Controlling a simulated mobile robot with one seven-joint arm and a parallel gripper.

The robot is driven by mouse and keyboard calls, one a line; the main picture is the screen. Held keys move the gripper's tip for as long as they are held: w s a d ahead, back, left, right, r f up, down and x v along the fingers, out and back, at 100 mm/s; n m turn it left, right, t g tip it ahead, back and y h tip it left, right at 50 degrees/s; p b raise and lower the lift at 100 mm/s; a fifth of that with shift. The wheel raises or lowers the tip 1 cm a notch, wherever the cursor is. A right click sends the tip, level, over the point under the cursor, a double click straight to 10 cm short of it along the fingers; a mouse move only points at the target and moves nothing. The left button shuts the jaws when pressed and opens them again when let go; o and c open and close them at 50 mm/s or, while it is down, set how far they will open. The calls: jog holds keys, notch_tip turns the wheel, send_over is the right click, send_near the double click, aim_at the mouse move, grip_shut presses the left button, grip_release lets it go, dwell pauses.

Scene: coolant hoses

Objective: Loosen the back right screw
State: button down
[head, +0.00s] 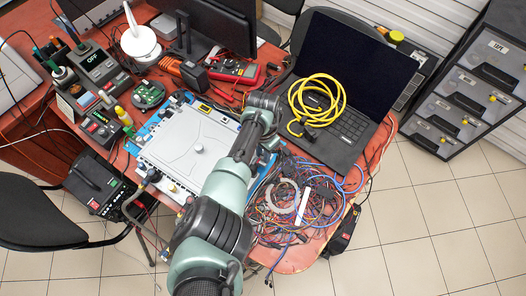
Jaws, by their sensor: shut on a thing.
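A pale grey cold plate (180,140) with a round knob in its middle lies on a blue and white board (140,138) on the red table. Brass and dark fittings show along its front left edge. My arm reaches in from the bottom and passes over the plate's right side. Its far end, at my wrist, is by the plate's back right corner. The gripper fingers are hidden behind my wrist and forearm. I cannot see what is between them. The back right screw is also hidden or too small to make out.
An open laptop (335,125) with a coiled yellow cable (318,99) stands to the right. Tangled wires (300,205) lie at the front right. A red multimeter (233,70) and a monitor (215,28) are behind. Several small devices crowd the left side. Little table is free.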

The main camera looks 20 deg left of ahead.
jog(key=n, duration=0.8)
jog(key=shift+n, duration=0.3)
jog(key=n, duration=0.4)
jog(key=shift+n+b, duration=0.3)
jog(key=shift+n, duration=2)
jog(key=shift+r, duration=0.1)
jog(key=c, duration=0.7)
grip_release()
